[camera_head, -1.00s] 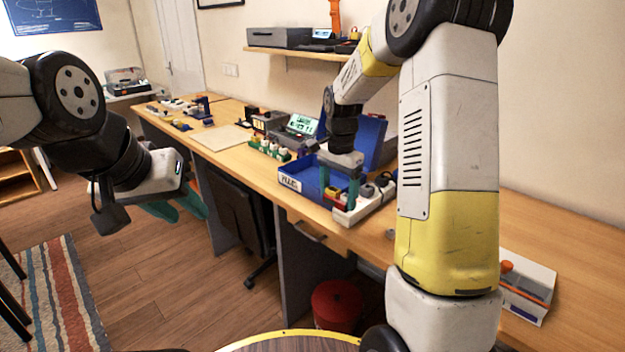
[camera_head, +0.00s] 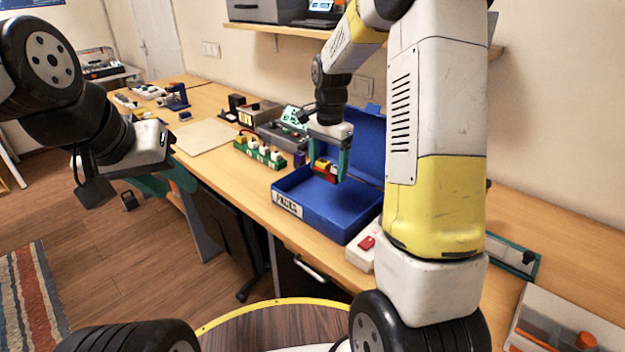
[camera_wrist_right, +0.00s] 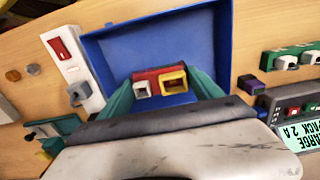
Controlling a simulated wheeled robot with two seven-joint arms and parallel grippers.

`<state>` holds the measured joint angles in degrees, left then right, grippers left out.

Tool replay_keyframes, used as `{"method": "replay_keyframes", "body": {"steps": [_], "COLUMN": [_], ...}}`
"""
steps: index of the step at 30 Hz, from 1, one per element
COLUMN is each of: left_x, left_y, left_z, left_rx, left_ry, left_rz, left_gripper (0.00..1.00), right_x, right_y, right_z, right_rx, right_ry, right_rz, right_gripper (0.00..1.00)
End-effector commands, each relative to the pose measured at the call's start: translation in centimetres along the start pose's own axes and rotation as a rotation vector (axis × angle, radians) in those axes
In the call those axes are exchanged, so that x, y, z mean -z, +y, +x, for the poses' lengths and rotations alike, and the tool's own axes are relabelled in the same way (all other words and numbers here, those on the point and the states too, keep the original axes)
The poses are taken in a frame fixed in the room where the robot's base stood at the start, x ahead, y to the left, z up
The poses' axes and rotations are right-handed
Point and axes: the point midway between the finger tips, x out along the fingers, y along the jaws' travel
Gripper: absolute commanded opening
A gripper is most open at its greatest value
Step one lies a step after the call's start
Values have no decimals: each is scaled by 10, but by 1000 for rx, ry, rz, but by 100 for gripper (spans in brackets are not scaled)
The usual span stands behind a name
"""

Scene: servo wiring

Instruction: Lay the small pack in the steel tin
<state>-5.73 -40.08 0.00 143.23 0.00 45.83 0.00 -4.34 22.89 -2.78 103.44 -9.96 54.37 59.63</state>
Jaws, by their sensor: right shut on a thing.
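The small pack (camera_head: 325,171) is red with a yellow end and is held between the green fingers of my right gripper (camera_head: 328,172). It also shows in the right wrist view (camera_wrist_right: 147,76), gripped between both fingers. The tin is an open blue box (camera_head: 325,218) with a raised lid (camera_head: 362,143) and a front label that reads like PACKS. My right gripper is over the tin's inside, towards its back left; whether the pack touches the floor I cannot tell.
Left of the tin stand a green block with white-topped parts (camera_head: 260,152) and a device with a lit screen (camera_head: 295,118). A white box with a red switch (camera_head: 366,243) is close to the tin's right. A bare board (camera_head: 204,137) lies farther left.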

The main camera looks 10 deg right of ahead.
Motion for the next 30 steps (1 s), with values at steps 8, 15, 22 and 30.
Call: {"method": "replay_keyframes", "body": {"steps": [8, 15, 22, 30], "left_x": [0, 0, 0, 0], "left_y": [0, 0, 0, 0], "left_z": [0, 0, 0, 0], "left_rx": [0, 0, 0, 0], "left_ry": [1, 0, 0, 0], "left_rz": [0, 0, 0, 0], "left_gripper": [36, 36, 36, 36], "right_x": [0, 0, 0, 0], "right_y": [1, 0, 1, 0], "right_z": [44, 66, 97, 100], "right_rx": [-4, -2, -3, 0], "right_ry": [-3, -1, -2, 0], "right_rz": [-1, 0, 0, 0], "right_gripper": [30, 30, 30, 30]}}
